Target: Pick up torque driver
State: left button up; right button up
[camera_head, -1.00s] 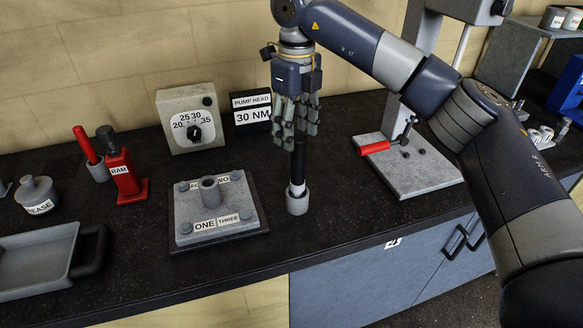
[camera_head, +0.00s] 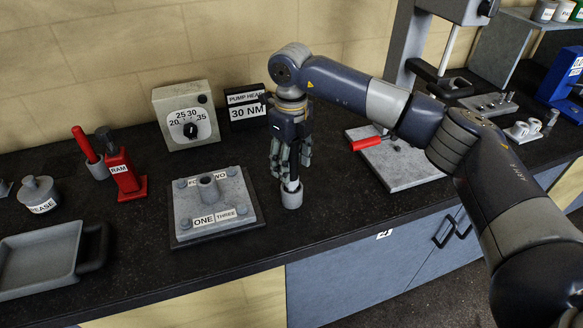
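The torque driver (camera_head: 291,186) stands upright in a small grey cup (camera_head: 291,199) on the black bench top. Only its lower end, with a white band, shows clearly. Its dark handle is mostly hidden by my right gripper (camera_head: 291,174). My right gripper points straight down over the driver, with its fingers on either side of the handle. The fingers look spread as before, so it appears open. Whether any finger touches the handle cannot be seen. My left gripper is not in view.
A grey bolted plate (camera_head: 215,205) lies left of the cup. A dial box (camera_head: 186,115) and a 30 NM sign (camera_head: 247,105) stand behind. A red ram (camera_head: 123,174) and a grey tray (camera_head: 38,262) are further left. A red-handled fixture (camera_head: 395,165) is right.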

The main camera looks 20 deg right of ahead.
grip_shut()
jog(key=shift+r, duration=0.1)
jog(key=shift+r, duration=0.1)
